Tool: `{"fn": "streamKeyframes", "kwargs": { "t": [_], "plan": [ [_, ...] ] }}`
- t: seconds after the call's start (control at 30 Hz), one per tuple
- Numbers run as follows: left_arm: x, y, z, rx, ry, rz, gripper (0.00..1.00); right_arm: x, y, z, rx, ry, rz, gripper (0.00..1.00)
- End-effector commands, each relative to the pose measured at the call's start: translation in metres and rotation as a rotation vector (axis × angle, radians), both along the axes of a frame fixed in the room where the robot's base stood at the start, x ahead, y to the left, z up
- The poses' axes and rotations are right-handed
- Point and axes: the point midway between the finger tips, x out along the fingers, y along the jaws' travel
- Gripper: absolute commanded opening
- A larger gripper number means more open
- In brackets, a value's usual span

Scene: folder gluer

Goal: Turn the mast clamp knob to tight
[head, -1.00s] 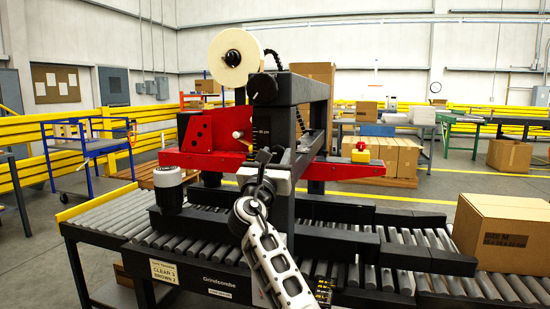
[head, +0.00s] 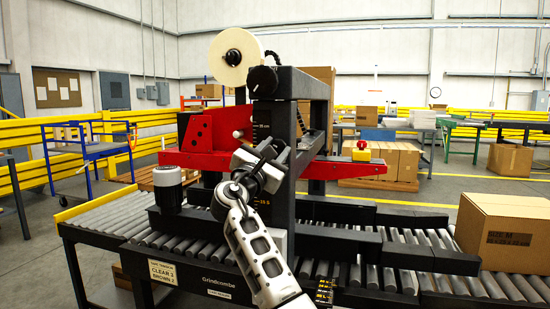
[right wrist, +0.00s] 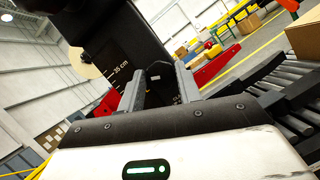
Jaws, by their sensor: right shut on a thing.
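The tape machine's black mast (head: 262,112) stands over the roller conveyor and carries a printed height scale. My right gripper (head: 266,151) is at the front of the mast, tilted, at the height of the red arm. In the right wrist view its two grey fingers (right wrist: 160,88) are closed on a small dark knob (right wrist: 160,72), which I take for the mast clamp knob. The scale with a 35 cm mark (right wrist: 119,68) shows beside it. In the head view the gripper mostly hides this knob, and its tight mark cannot be read. My left gripper is not in view.
A red arm (head: 200,158) crosses behind the gripper. Black side rails (head: 330,240) lie over the rollers. A cardboard box (head: 503,235) stands at right.

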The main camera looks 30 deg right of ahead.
Motion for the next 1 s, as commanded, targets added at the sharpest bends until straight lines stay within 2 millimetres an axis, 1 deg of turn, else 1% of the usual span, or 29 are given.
{"fn": "streamKeyframes", "kwargs": {
  "t": [0.03,0.33,1.0],
  "plan": [
    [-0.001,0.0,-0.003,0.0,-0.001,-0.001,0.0,0.001,0.001,-0.003,0.03,-0.032,0.0,0.12],
    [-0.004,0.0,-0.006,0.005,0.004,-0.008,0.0,0.001,0.002,0.0,0.217,-0.248,-0.001,0.12],
    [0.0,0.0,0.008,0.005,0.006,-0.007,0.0,0.003,0.003,0.003,0.606,-0.7,-0.001,0.12]
  ]
}}
